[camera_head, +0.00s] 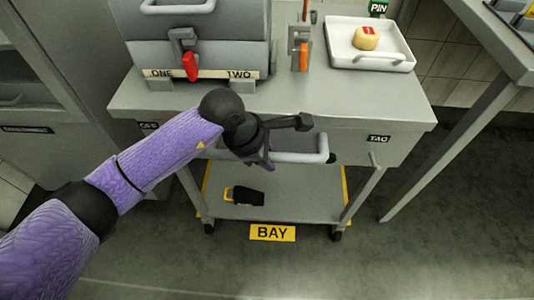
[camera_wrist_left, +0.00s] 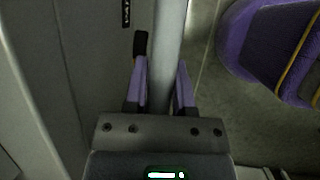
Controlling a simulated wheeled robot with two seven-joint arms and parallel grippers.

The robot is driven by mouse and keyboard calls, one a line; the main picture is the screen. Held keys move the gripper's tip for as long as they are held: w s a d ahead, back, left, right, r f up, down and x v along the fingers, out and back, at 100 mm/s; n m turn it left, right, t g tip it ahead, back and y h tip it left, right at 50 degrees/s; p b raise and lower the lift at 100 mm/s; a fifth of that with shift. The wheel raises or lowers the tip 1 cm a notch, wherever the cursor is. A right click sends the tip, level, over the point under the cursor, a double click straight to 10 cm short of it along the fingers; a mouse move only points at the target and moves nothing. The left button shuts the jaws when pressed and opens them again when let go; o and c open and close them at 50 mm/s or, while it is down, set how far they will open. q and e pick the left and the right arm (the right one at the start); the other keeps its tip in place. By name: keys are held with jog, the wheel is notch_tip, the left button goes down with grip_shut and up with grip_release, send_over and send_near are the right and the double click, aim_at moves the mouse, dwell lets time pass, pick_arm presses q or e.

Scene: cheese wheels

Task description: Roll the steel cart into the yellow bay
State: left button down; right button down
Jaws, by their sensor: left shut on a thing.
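A yellow BAY label (camera_head: 272,232) lies on the floor between the front wheels. My left gripper (camera_head: 268,160) is shut on the cart's handle (camera_head: 302,157). In the left wrist view the handle bar (camera_wrist_left: 166,60) runs between the two fingers. The arm and gripper hide part of the cart's upper left. My right gripper is out of view.
A black and yellow object (camera_head: 243,195) lies on the cart's shelf. A table leg (camera_head: 440,160) stands right. Floor in front is clear.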

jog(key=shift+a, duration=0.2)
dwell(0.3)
